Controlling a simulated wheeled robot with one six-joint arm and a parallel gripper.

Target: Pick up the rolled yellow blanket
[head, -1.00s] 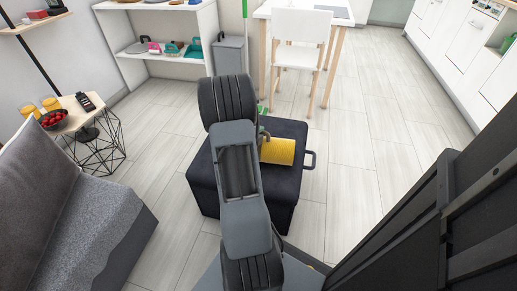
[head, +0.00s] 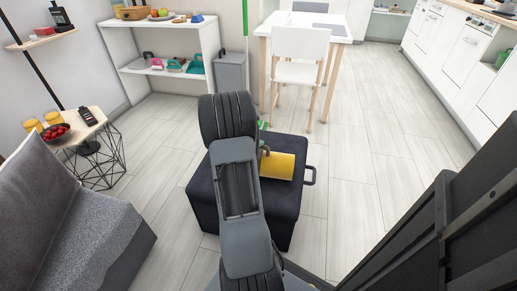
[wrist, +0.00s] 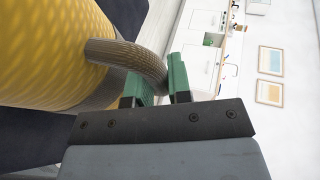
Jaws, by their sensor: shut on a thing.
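The rolled yellow blanket (head: 279,166) shows in the head view on top of the dark ottoman (head: 283,205). In the wrist view the blanket (wrist: 50,50) fills the left side, with a brown-grey strap loop (wrist: 122,54) standing out from it. My gripper (wrist: 163,77) has green fingers, shut on this loop. In the head view my arm hides most of the gripper and part of the blanket's left end. I cannot tell whether the blanket touches the ottoman or hangs just above it.
A grey sofa (head: 85,225) and a wire side table (head: 88,133) stand at the left. A white shelf (head: 150,47) and grey bin (head: 230,72) are behind. A white chair (head: 298,62) stands at the table. The floor right of the ottoman is clear.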

